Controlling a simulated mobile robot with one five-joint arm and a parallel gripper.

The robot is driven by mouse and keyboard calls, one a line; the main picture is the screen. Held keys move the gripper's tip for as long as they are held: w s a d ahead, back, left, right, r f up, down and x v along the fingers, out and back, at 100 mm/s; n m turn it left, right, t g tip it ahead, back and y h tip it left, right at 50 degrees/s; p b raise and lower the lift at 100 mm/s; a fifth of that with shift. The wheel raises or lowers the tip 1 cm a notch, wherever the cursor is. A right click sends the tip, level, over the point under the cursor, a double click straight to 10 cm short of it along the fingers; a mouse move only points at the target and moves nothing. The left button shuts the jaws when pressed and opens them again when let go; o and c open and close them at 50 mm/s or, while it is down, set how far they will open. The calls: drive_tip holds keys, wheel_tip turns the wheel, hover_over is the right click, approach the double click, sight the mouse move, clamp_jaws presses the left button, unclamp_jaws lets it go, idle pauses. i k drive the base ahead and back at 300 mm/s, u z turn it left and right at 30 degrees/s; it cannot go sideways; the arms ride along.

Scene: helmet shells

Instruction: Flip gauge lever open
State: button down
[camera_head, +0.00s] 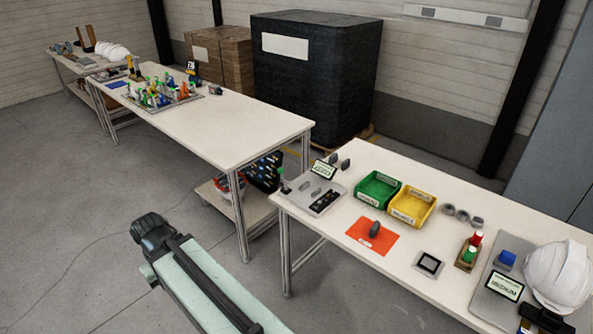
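My gripper (153,235) is the dark end of my pale green arm, at the lower left, over the open floor. It is apart from the tables, and its fingers are too unclear to tell open from shut. A grey plate (329,203) lies at the left end of the near table, with a small display (323,170) at its back edge. A small upright piece with a green top (283,184) stands at the plate's left corner; it may be the gauge lever, but I cannot tell its position. My gripper is left of and in front of this plate.
A green bin (365,202) and a yellow bin (402,219) stand behind an orange mat (364,239). A white helmet (556,277) is at the right. A second table (240,128) extends to the back left. Floor around my gripper is clear.

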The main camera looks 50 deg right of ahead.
sight(280, 169)
drive_tip(key=u, duration=0.1)
drive_tip(key=i, duration=0.95)
drive_tip(key=z, duration=0.05)
